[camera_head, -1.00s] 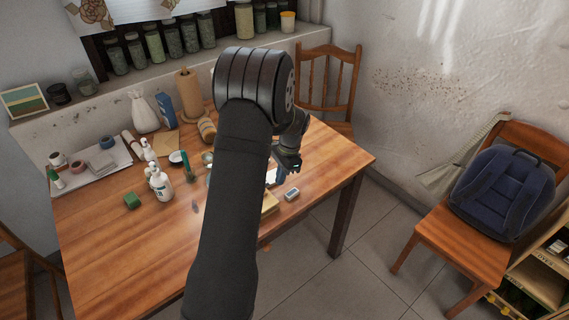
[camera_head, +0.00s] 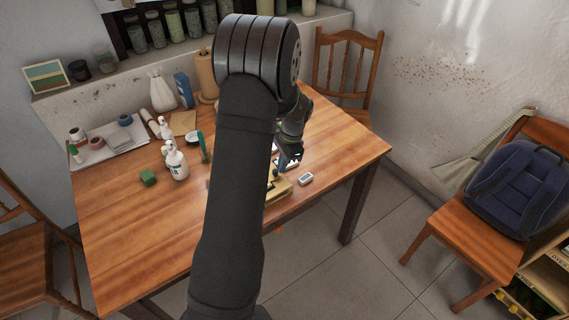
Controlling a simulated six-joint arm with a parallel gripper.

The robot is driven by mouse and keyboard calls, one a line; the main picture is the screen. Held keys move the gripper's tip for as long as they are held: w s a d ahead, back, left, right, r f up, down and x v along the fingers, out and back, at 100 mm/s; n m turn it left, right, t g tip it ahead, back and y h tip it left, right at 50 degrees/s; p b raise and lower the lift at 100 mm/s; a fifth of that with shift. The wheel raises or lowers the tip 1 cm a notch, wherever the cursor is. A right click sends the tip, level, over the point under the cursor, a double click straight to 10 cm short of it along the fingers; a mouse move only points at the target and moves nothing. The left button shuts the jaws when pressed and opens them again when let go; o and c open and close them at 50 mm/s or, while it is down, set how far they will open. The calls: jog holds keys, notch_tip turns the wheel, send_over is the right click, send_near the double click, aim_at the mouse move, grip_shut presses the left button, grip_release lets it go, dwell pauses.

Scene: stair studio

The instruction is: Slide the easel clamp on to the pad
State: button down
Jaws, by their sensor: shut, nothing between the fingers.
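My gripper (camera_head: 289,159) is at the right part of the wooden table, low over a pale, whitish flat patch (camera_head: 292,162). Its fingers are small and dark here, and they are shut with nothing held. A light-wood block-like piece (camera_head: 279,190) shows just below the gripper, partly covered by my arm. I cannot tell whether this piece or the pale patch is the easel, the clamp or the pad. My arm hides much of the table's middle, including whatever lies left of the gripper.
A small grey-white object (camera_head: 305,179) lies near the table's front right edge. Chairs flank the table. The table's front left is clear.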

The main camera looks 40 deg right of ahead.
jog(key=shift+a+f, duration=0.3)
jog(key=shift+a, duration=0.35)
jog(key=d, duration=0.5)
jog(key=shift+s+r, duration=0.2)
jog(key=shift+s, duration=0.1)
jog(key=v, duration=1)
jog(key=shift+d, duration=0.2)
jog(key=x, duration=0.3)
jog(key=a+x, duration=0.1)
jog(key=x, duration=0.6)
jog(key=shift+w+a, duration=0.15)
jog(key=shift+a, duration=0.85)
